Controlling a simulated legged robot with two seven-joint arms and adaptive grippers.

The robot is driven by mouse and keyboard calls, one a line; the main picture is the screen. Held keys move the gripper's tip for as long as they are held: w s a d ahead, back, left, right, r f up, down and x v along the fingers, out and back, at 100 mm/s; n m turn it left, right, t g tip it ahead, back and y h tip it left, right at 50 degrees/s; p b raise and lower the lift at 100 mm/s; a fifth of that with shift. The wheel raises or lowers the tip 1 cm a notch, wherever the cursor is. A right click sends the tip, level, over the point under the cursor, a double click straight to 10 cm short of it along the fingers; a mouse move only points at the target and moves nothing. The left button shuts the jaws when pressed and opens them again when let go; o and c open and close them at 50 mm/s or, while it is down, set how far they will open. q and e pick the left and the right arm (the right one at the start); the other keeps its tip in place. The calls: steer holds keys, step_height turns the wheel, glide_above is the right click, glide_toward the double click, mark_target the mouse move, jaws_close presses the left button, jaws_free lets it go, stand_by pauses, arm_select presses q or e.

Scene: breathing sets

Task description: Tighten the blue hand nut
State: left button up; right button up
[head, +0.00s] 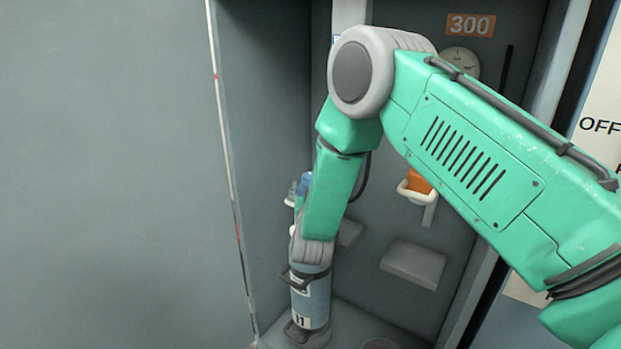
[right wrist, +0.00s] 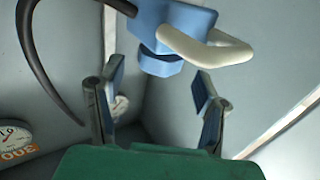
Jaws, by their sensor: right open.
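The blue hand nut (right wrist: 160,64) shows in the right wrist view as a short round knob. It sits against a blue block (right wrist: 188,18) with a cream curved handle (right wrist: 205,47). My right gripper (right wrist: 158,82) is open, with one finger on each side below the nut in the picture; the fingers look apart from it. In the head view, my green right arm hides most of this spot, and only a small blue part (head: 305,183) shows beside the forearm. My right gripper cannot be made out there. My left gripper is not in view.
A grey-blue cylinder (head: 312,300) with a number label stands on the cabinet floor under my arm. A dark hose (right wrist: 40,65) curves left of the fingers. A cabinet wall (head: 270,150), a gauge (head: 460,62) and an orange 300 sign (head: 470,25) are nearby.

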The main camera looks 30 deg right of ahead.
steer(key=b+x, duration=0.1)
steer(key=x, duration=0.6)
steer(key=shift+w+d, duration=0.15)
steer(key=shift+w, duration=0.05)
steer(key=c, duration=1)
steer(key=shift+f, duration=0.15)
jaws_close()
